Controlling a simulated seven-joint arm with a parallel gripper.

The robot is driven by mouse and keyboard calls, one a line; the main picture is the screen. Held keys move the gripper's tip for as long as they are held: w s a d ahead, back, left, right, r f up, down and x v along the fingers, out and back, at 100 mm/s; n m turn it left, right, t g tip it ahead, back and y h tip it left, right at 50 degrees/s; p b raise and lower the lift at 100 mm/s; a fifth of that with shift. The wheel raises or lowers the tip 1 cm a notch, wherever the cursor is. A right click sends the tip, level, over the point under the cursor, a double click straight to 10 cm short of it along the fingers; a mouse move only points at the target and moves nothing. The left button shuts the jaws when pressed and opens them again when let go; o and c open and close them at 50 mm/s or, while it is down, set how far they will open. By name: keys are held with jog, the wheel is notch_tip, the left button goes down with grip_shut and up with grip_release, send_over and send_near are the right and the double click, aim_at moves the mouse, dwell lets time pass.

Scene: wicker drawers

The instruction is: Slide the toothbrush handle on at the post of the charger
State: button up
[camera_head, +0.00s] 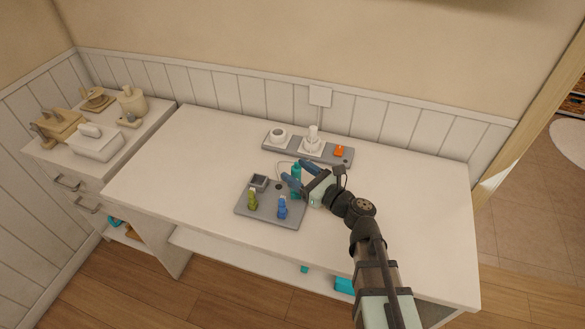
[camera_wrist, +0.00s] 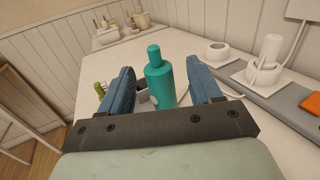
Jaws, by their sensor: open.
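The teal toothbrush handle (camera_head: 296,173) stands upright at the back right of a grey tray (camera_head: 268,216). My gripper (camera_head: 299,175) is open, its blue fingers on either side of the handle. In the wrist view the handle (camera_wrist: 161,85) rises between the two fingers (camera_wrist: 161,87), with a gap visible on each side. The handle's lower end is hidden by the gripper. The white charger (camera_head: 312,147) with its upright post (camera_head: 313,131) sits on a grey strip behind the tray. In the wrist view the charger post (camera_wrist: 269,52) is bare, to the right of the handle.
The grey strip (camera_head: 348,157) also holds a white round cup-like piece (camera_head: 278,134) and an orange piece (camera_head: 339,151). Green (camera_head: 252,200) and blue (camera_head: 282,208) items and a grey square box (camera_head: 259,183) stand on the tray. A white cable runs behind the handle. The tabletop's left side is clear.

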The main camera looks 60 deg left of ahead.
jog(key=v, duration=1.1)
jog(key=shift+d, duration=0.1)
